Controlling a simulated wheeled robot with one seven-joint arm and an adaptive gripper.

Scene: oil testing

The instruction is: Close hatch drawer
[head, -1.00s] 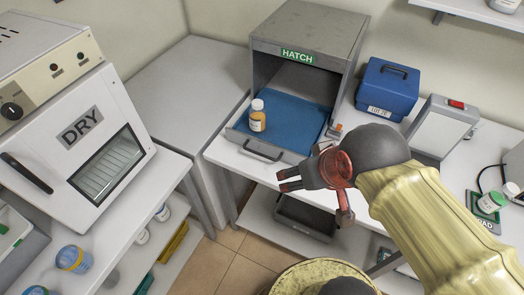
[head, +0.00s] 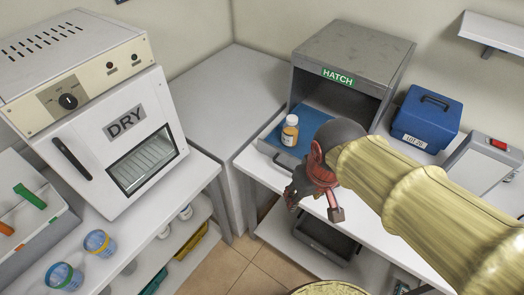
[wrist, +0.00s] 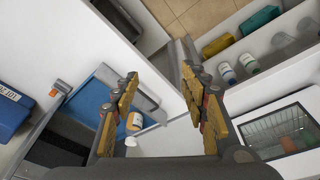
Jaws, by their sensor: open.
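The grey hatch box (head: 352,52) with a green HATCH label stands on the white table. Its drawer, lined with a blue mat (head: 315,118), is pulled out at the front. An orange bottle with a white cap (head: 289,131) stands on the mat near the drawer's left side. My gripper (head: 314,206) is in front of the drawer and hides much of its front edge and handle. In the wrist view, my gripper (wrist: 165,100) is open with nothing between the fingers. There the drawer's grey front (wrist: 130,92) and the bottle (wrist: 135,122) show by the left finger.
A dryer marked DRY (head: 118,140) stands at left, with blue-lidded cups (head: 64,276) near it. A blue case (head: 426,117) and a grey device (head: 482,165) are right of the hatch. A dark bin (head: 325,240) sits on the lower shelf.

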